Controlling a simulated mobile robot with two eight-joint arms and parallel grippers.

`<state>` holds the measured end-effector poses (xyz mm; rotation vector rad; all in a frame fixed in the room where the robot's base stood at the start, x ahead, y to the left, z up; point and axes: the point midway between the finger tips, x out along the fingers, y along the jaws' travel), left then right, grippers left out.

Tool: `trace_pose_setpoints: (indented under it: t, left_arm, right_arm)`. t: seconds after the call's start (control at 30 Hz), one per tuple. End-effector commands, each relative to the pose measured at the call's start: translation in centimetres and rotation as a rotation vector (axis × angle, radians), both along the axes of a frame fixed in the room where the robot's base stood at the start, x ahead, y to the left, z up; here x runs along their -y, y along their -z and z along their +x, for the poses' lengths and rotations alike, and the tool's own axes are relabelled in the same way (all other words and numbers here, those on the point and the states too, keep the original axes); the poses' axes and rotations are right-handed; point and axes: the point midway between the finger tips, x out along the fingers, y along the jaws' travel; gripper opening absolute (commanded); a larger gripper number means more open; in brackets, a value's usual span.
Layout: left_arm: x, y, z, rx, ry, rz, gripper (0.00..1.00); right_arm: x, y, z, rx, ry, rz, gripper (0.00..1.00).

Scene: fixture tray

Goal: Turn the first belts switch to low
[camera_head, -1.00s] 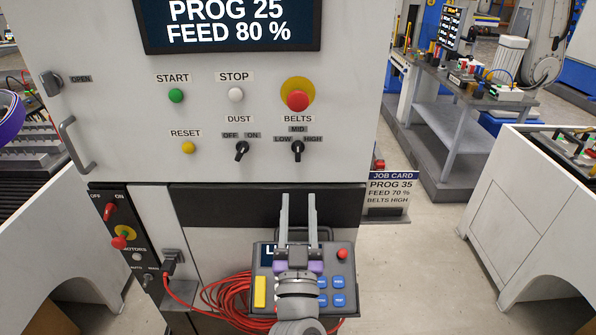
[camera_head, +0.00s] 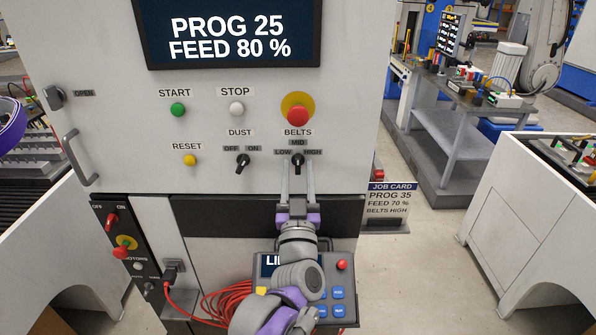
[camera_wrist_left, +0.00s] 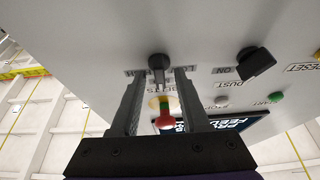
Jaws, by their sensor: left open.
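The belts switch (camera_head: 298,160) is a black knob on the white panel, under the BELTS label and the red button, with LOW at its left, MID above and HIGH at its right. Its pointer looks near upright, towards MID. My left gripper (camera_head: 297,172) is open, its two fingers pointing up at the switch from below, one on each side. In the left wrist view, which is upside down, the knob (camera_wrist_left: 158,66) shows between the fingertips (camera_wrist_left: 159,78), with gaps at both sides. Whether the fingers touch the panel is unclear. My right gripper is not in view.
The dust switch (camera_head: 243,161) is left of the belts switch. A red stop button (camera_head: 298,116) on yellow is just above. A pendant (camera_head: 341,290) with a red cable (camera_head: 220,303) is below, partly hidden by my arm. A job card (camera_head: 390,205) reads BELTS HIGH.

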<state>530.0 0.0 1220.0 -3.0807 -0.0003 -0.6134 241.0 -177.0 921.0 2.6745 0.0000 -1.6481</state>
Motion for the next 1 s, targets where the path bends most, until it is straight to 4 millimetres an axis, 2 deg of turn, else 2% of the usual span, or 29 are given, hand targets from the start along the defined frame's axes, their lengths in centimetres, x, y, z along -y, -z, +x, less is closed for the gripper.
trace_pose_setpoints:
  t: [0.07,0.1,0.33,0.77,1.0]
  left_arm:
    - [0.00,0.02,-0.01,0.000,0.000,0.000,0.46]
    - [0.00,0.02,-0.01,0.000,0.000,0.000,0.42]
    - [0.01,0.02,-0.03,0.000,0.000,0.000,0.01]
    - [0.04,0.04,-0.04,-0.001,0.001,-0.015,0.00]
    - [0.19,0.06,-0.03,-0.001,0.002,-0.113,0.00]
  right_arm:
    - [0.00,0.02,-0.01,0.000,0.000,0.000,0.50]
    - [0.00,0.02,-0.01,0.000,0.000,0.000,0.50]
    - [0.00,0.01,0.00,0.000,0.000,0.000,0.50]
    - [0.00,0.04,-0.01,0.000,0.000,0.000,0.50]
    - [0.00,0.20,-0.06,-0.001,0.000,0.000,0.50]
